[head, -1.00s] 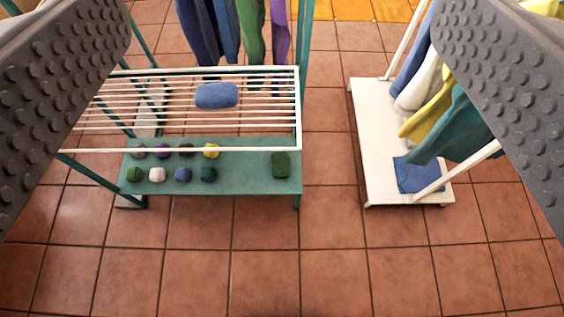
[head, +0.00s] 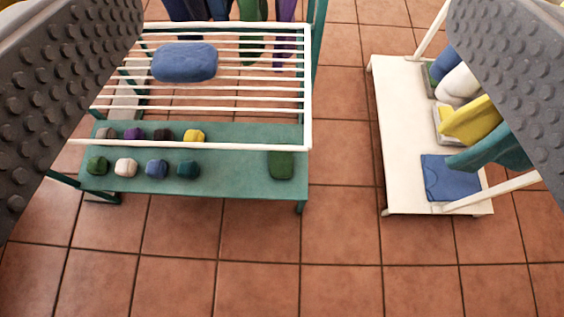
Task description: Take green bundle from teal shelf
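The green bundle (head: 281,165) is a dark green, roughly square block in the head view. It rests near the right end of the teal shelf (head: 232,180), and the white front rail passes just above it in the picture. A smaller green lump (head: 97,165) sits at the shelf's left end. My gripper (head: 300,120) shows as two dark grey studded fingers at the left and right picture edges, wide apart. Nothing is between them at close range. The shelf lies below and beyond the fingers. The left finger hides part of the rack's left side.
A white wire rack (head: 230,98) stands over the shelf's back, with a blue bundle (head: 185,62) on it. Several small coloured lumps (head: 157,168) line the shelf's left half. A white stand (head: 400,150) with hanging clothes and a folded blue cloth (head: 446,177) stands right. Tiles in front are clear.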

